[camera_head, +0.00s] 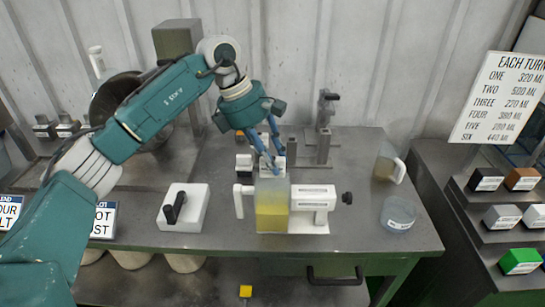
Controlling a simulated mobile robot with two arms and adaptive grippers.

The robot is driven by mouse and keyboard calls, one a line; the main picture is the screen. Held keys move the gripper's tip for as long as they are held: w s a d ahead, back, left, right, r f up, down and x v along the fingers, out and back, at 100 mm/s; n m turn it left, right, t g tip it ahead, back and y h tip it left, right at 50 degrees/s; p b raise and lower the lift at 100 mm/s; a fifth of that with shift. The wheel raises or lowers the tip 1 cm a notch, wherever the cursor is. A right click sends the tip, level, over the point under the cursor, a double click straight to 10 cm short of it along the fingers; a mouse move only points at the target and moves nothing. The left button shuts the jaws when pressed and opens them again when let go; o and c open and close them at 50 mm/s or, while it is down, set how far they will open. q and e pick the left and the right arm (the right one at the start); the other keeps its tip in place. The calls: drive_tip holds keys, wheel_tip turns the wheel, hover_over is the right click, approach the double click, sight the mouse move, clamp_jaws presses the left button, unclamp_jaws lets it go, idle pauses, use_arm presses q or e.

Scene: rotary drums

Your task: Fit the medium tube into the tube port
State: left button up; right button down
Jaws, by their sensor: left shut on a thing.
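My left gripper (272,168) points down at the middle of the bench. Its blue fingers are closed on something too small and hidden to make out. The fingertips are at the top of a clear container (272,212) with yellow liquid, which stands against a white device (314,197) with a black knob. Grey upright posts (323,147) stand just behind and to the right of the fingers. I cannot tell which part is the medium tube or the tube port. My right gripper is not in view.
A white box with a black lever (182,207) stands left of the container. A clear jug (388,165) and a round clear dish (398,214) stand at the right. Labelled coloured blocks (519,261) sit on a stepped rack. The front right of the bench (375,235) is clear.

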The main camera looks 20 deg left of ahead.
use_arm(q)
drive_tip(key=shift+f+b, duration=1)
drive_tip(key=shift+f, duration=0.5)
drive_tip(key=o, duration=1.1)
drive_tip(key=shift+r, duration=0.15)
drive_tip(key=v, duration=1.1)
drive_tip(key=shift+a+r, duration=0.25)
drive_tip(key=shift+r, duration=0.1)
drive_tip(key=shift+s+f, duration=0.1)
